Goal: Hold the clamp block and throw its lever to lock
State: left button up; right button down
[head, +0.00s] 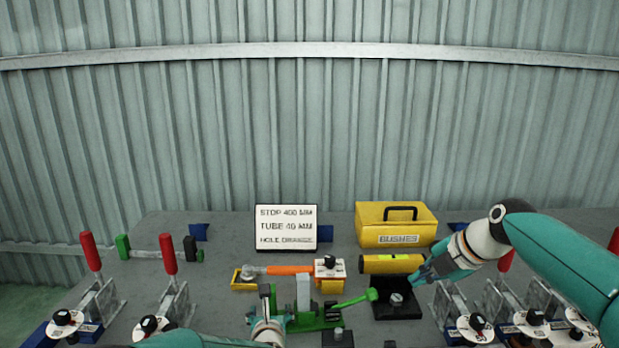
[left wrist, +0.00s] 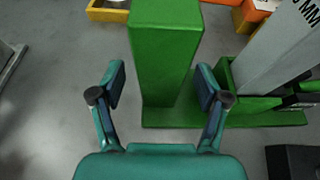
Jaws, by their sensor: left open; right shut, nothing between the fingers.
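The green clamp block (head: 318,323) sits on the grey bench at the lower middle. In the left wrist view its tall green body (left wrist: 165,60) stands upright on a flat green base. The green lever (head: 352,301) sticks out to the right of the block, low and slightly raised, with a round knob at its end. My left gripper (left wrist: 160,95) is open, with its fingers on either side of the near end of the green body; contact cannot be told. My right gripper (head: 417,279) is shut and empty, right of the lever knob and apart from it.
A black pedestal (head: 398,308) and yellow cylinder (head: 391,264) are close to my right gripper. An orange-handled tool (head: 290,269) lies behind the block. Red-handled toggle clamps (head: 168,254) stand at both sides. A sign (head: 286,228) and yellow BUSHES box (head: 397,230) stand behind.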

pick_arm(q)
jog(key=shift+s, duration=0.1)
jog(key=shift+s+d+r+b, duration=0.1)
jog(key=shift+s+r+b, duration=0.1)
jog(key=shift+s+b, duration=0.3)
jog(key=b+v, duration=0.1)
jog(key=v, duration=0.2)
jog(key=shift+s, duration=0.2)
jog(key=shift+b+v, duration=0.45)
jog(key=shift+v, duration=1.3)
jog(key=shift+w, duration=0.1)
jog(key=o, duration=0.5)
jog(key=shift+r, duration=0.1)
